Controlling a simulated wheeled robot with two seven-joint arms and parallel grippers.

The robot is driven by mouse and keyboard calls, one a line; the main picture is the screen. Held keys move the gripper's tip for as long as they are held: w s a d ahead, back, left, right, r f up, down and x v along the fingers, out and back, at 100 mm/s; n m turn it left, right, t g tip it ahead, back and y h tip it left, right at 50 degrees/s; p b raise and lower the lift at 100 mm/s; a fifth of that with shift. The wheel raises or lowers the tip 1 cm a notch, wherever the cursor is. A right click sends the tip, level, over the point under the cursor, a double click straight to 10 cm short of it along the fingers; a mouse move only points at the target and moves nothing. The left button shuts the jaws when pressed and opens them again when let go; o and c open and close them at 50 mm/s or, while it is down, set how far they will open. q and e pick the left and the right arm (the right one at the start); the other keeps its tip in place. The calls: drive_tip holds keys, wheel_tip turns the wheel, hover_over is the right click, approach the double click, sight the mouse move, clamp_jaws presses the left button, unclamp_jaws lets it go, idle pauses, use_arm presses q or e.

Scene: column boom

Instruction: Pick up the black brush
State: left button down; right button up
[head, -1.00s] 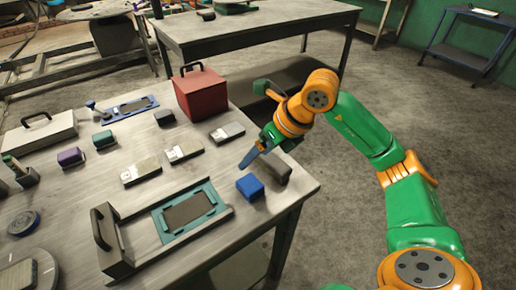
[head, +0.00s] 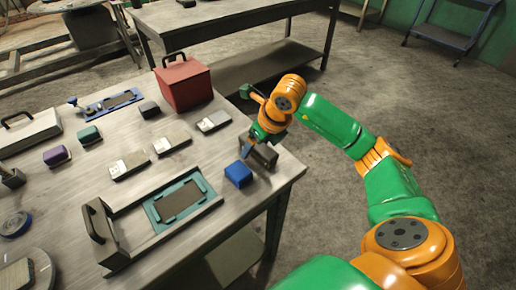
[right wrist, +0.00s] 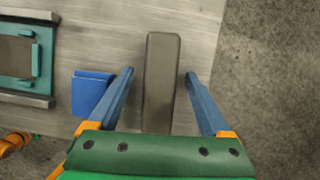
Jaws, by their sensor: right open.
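A dark grey-black oblong block, which I take for the black brush (head: 265,156), lies near the right corner of the metal table. In the right wrist view the brush (right wrist: 161,75) lies lengthwise between the two blue fingers of my right gripper (right wrist: 159,92), with a gap on each side. In the head view the right gripper (head: 250,148) is right at the brush and hides part of it. The right gripper is open and holds nothing. Its height over the table is hard to tell. My left gripper is not in view.
A blue block (head: 238,174) stands close to the brush, beside the left finger in the right wrist view. A teal-framed plate (head: 207,188) in a handled holder lies nearby. Several small blocks and a red box (head: 185,84) stand farther back. The table edge is close.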

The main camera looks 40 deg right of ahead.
drive_tip(key=shift+f, duration=0.25)
clamp_jaws()
idle(0.3)
